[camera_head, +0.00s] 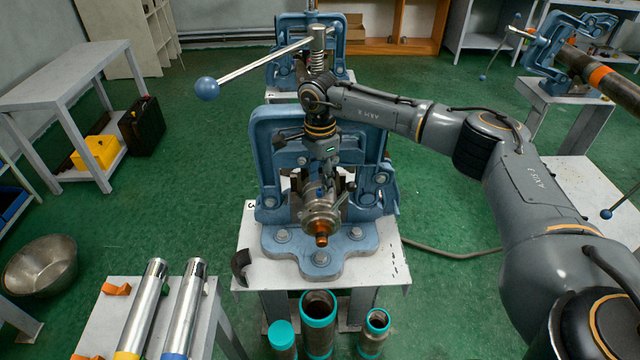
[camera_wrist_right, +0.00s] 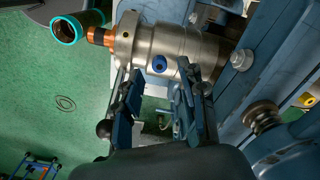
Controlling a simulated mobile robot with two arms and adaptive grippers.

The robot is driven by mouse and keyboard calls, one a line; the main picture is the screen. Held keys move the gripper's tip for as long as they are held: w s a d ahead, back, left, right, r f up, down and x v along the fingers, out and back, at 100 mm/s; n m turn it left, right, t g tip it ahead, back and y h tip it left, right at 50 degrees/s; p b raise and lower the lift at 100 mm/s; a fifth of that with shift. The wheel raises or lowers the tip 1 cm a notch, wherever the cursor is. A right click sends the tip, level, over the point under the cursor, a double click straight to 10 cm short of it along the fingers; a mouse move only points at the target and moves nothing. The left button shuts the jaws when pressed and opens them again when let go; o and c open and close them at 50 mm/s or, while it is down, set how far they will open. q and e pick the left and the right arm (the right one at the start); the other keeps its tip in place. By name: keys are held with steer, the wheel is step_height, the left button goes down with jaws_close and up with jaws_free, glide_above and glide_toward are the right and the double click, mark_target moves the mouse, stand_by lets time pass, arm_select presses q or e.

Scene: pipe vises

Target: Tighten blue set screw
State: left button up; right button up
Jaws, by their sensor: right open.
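The blue set screw (camera_wrist_right: 159,64) shows as a round blue spot with a dark centre on the side of a silver metal fitting (camera_wrist_right: 180,48). The fitting, with a copper-coloured end, also shows in the head view (camera_head: 319,212), inside the blue pipe vise (camera_head: 268,165). My right gripper (camera_wrist_right: 155,88) is open, its two fingers reaching toward the fitting with the set screw between their lines. Nothing is seen between the fingers. In the head view the right gripper (camera_head: 322,172) hangs down from above, just over the fitting. My left gripper is not in view.
The vise handle (camera_head: 262,66) with a blue ball slants up behind my right arm. The vise is bolted to a white stand (camera_head: 250,270). Teal-ended pipes (camera_head: 318,325) stand in front. Two silver tubes (camera_head: 184,310) lie on a table at left. Green floor around is mostly clear.

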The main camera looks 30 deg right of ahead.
mark_target(320, 191)
step_height(320, 191, up, 10)
stand_by(0.3)
steer(key=shift+s+f, duration=0.1)
steer(key=shift+f, duration=0.05)
stand_by(0.3)
